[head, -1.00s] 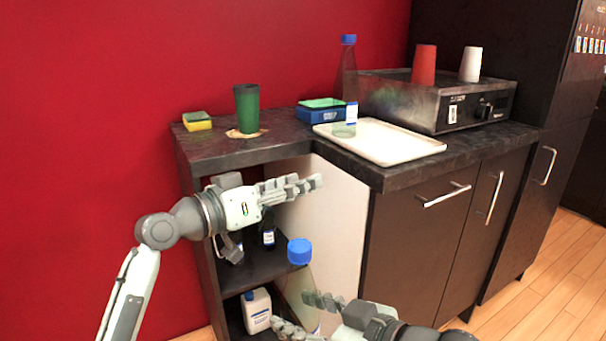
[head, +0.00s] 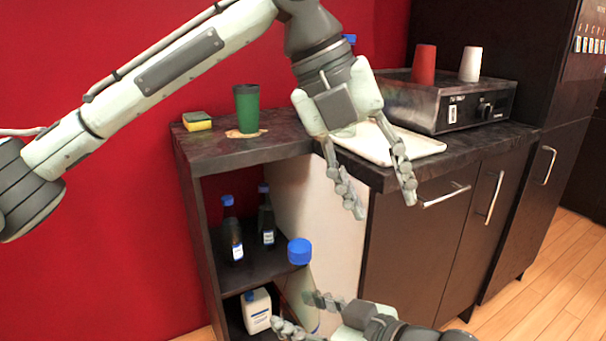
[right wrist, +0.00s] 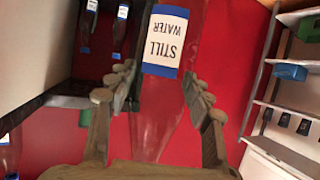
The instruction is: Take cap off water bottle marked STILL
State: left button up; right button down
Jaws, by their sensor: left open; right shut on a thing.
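The STILL water bottle (right wrist: 157,125) is clear, with a white label reading STILL WATER (right wrist: 165,38) that shows upside down in the right wrist view. In the head view its blue cap (head: 300,251) is on top and the bottle stands about upright in front of the shelves. My right gripper (head: 297,313) is shut around its body below the cap. My left gripper (head: 385,205) is open and empty, fingers pointing down, above and to the right of the cap in the picture, apart from it. The cap is out of the right wrist view.
A tray (head: 425,146), a green cup (head: 247,108), a sponge (head: 197,121) and a hotplate (head: 440,100) with red and white cups stand on the counter. Another bottle's blue cap (head: 350,39) shows behind my left arm. Shelves below hold dark bottles (head: 232,230) and a white bottle (head: 257,311).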

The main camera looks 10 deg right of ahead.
aim_at(302, 243)
pick_arm(q)
jog(key=a+m+y, duration=0.1)
jog(key=a+m, duration=0.1)
jog(key=a, duration=0.1)
jog(key=w+a+r+m+y, duration=0.1)
jog(key=a+y, duration=0.1)
jog(key=a, duration=0.1)
jog(key=a+m+y, duration=0.2)
jog(key=a, duration=0.1)
jog(key=shift+w+r+m+t, duration=0.25)
jog(key=shift+m+t, duration=0.05)
jog(key=shift+t, duration=0.1)
jog(key=shift+a+f, duration=0.1)
jog(key=shift+f, duration=3.8)
